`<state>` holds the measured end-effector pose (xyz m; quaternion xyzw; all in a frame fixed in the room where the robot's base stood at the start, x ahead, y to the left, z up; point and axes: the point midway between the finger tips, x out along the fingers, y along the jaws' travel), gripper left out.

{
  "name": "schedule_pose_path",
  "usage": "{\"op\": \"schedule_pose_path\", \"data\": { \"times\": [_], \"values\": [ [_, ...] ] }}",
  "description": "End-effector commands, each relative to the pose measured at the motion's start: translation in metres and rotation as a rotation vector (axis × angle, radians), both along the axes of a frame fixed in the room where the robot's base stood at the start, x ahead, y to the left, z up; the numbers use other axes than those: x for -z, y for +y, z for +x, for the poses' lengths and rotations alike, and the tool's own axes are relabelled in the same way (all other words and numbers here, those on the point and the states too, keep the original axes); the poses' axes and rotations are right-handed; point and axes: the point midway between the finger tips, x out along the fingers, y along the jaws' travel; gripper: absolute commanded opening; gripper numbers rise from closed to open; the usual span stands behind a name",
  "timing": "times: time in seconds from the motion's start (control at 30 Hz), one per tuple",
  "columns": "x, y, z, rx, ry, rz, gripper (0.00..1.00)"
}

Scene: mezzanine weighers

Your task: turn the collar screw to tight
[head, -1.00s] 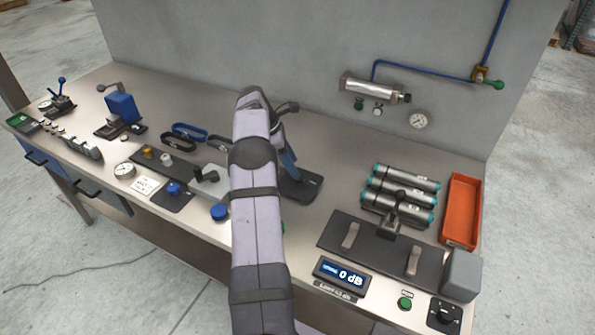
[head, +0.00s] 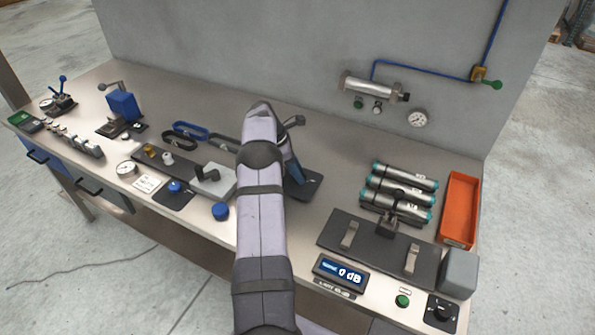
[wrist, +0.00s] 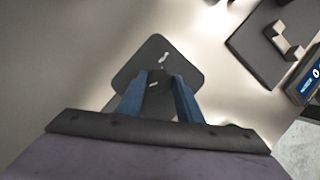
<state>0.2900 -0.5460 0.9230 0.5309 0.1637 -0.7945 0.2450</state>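In the wrist view a small dark round knob (wrist: 156,78) with a pale mark stands at the near part of a dark plate (wrist: 158,50); it may be the collar screw, but I cannot tell for sure. The two blue fingers of my gripper (wrist: 160,82) stand one on each side of it, close to its edges. Whether they press on it does not show.
Right of the plate are a dark fixture (head: 328,229) with clips, a display (head: 340,274), several grey cylinders (head: 405,178) and an orange tray (head: 459,210). To the left are a grey block (head: 219,181) and a blue knob (head: 221,211). Bench behind the cylinders is clear.

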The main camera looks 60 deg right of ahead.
Motion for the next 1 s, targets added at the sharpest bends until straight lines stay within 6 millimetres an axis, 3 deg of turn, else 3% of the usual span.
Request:
{"op": "schedule_pose_path", "data": {
  "times": [0.8, 0.83, 0.9, 1.0],
  "values": [
    [-0.0012, -0.001, 0.0008, 0.132, 0.0, -0.002, 0.1],
    [-0.0013, -0.001, 0.0008, 0.132, -0.001, -0.001, 0.35],
    [-0.0013, -0.001, 0.0008, 0.132, -0.001, -0.001, 0.51],
    [-0.001, -0.0009, 0.0008, 0.131, -0.001, -0.001, 0.51]
  ]
}}
